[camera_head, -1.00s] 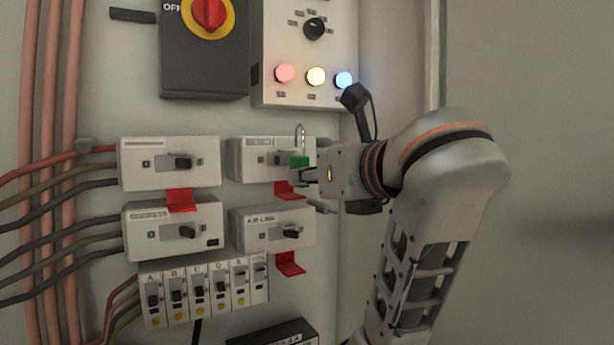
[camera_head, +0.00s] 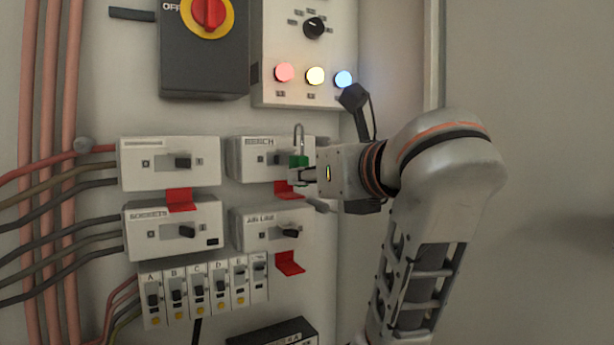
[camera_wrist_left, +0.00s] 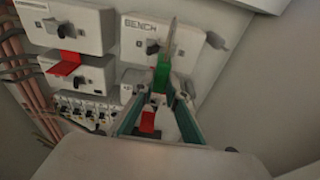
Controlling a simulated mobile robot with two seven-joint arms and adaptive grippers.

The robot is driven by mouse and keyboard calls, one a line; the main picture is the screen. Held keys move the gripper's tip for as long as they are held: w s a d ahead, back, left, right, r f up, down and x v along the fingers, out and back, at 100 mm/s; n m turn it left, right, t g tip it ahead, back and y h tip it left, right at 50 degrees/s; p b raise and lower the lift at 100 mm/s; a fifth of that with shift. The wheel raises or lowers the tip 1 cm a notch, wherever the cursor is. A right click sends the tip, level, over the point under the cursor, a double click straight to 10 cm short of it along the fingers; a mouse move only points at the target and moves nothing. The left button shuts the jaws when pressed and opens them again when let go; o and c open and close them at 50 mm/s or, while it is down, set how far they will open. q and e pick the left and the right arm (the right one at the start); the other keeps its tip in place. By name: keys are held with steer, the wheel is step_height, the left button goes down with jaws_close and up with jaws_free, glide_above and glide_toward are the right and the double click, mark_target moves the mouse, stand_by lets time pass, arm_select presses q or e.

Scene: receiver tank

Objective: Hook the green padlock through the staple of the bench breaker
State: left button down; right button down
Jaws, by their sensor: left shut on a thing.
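The green padlock (camera_head: 298,161) is upright, with its thin metal shackle pointing up. It also shows in the left wrist view (camera_wrist_left: 163,76). My left gripper (camera_head: 302,175) is shut on the lower part of its body, with its fingers also visible in the left wrist view (camera_wrist_left: 161,94). The bench breaker (camera_head: 250,157) is a white box with a dark switch, also seen in the left wrist view (camera_wrist_left: 136,48). The padlock stands in front of its right part and hides some of it. I cannot make out the staple or whether the shackle touches anything. My right gripper is not in view.
A red tab (camera_head: 288,190) hangs under the bench breaker. The air line breaker (camera_head: 262,232) is below, and two more breakers (camera_head: 170,163) are to the left. A lamp panel (camera_head: 300,95) and a red rotary switch (camera_head: 208,14) are above. Bare wall lies to the right.

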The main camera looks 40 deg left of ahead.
arm_select(q)
steer(key=shift+r+x, duration=0.15)
steer(key=shift+x, duration=0.65)
steer(key=shift+r+x, duration=0.1)
steer(key=shift+x, duration=0.75)
stand_by(0.8)
steer(key=shift+f+b, duration=0.45)
steer(key=shift+f, duration=0.5)
stand_by(1.5)
steer(key=c, duration=1.9)
jaws_free()
steer(key=shift+v, duration=3.8)
